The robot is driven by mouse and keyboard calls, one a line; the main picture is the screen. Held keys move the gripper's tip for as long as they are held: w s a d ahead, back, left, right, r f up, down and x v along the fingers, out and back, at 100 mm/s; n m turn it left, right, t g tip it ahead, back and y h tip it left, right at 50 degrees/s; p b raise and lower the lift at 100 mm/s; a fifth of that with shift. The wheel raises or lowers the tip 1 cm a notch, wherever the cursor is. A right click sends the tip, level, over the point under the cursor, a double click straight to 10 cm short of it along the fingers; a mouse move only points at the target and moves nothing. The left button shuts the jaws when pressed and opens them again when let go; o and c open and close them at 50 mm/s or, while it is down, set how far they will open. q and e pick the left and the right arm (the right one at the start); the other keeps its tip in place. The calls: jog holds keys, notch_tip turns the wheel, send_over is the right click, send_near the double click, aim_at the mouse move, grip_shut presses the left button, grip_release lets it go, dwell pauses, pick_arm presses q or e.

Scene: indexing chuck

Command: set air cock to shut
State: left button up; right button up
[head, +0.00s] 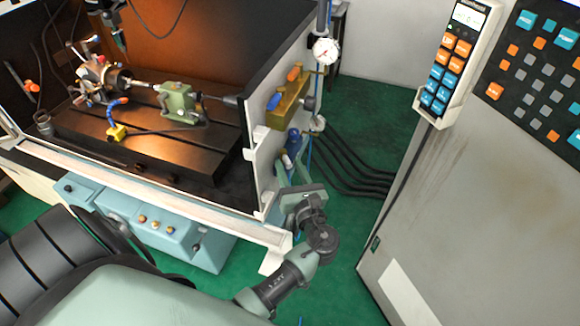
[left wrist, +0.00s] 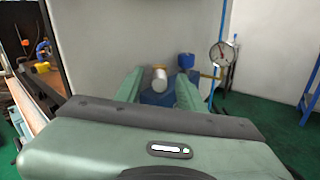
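My left gripper (head: 290,168) is low beside the machine's right side panel, just below the brass valve block. In the left wrist view its two green fingers (left wrist: 160,92) are apart, with a pale cylinder (left wrist: 159,77) and a blue part seen between and beyond them. The brass block (head: 290,104) on the panel carries an orange handle (head: 294,73) and a blue handle (head: 274,101); I cannot tell which is the air cock. A blue fitting (head: 293,143) stands right by the fingers; contact cannot be told. My right gripper is not in view.
A round gauge (head: 325,51) is above the block, with a blue hose running down. Black hoses (head: 350,175) cross the green floor. A grey cabinet (head: 450,200) with a keypad pendant (head: 455,60) stands at the right. The machine bed (head: 150,150) is at the left.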

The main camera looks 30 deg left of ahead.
aim_at(282, 156)
pick_arm(q)
jog(key=c, duration=0.7)
grip_shut()
jog(key=shift+s+a+r+m+p, duration=0.15)
jog(key=shift+m+p, duration=0.15)
jog(key=shift+p, duration=0.15)
jog(key=shift+s+a+m+t+h+p, duration=0.2)
jog(key=shift+m+t+h+p, duration=0.3)
jog(key=shift+t+h, duration=0.1)
jog(key=shift+s+a+m+t+h+p, duration=0.15)
jog(key=shift+m+t+h+p, duration=0.3)
jog(key=shift+t+h, duration=0.15)
jog(key=shift+s+a+f+m+t+h, duration=0.15)
jog(key=shift+a+m+t+h, duration=0.1)
jog(key=shift+m+t+h, duration=0.4)
jog(key=shift+s+a+m+t+h, duration=0.1)
jog(key=shift+a+m+t+h, duration=0.3)
jog(key=shift+h, duration=0.55)
jog(key=shift+s+a+f+m+t+h, duration=0.15)
jog(key=shift+m+t+h, duration=0.2)
jog(key=shift+m+h, duration=0.35)
jog(key=shift+r+h, duration=0.1)
jog(key=shift+h, duration=0.2)
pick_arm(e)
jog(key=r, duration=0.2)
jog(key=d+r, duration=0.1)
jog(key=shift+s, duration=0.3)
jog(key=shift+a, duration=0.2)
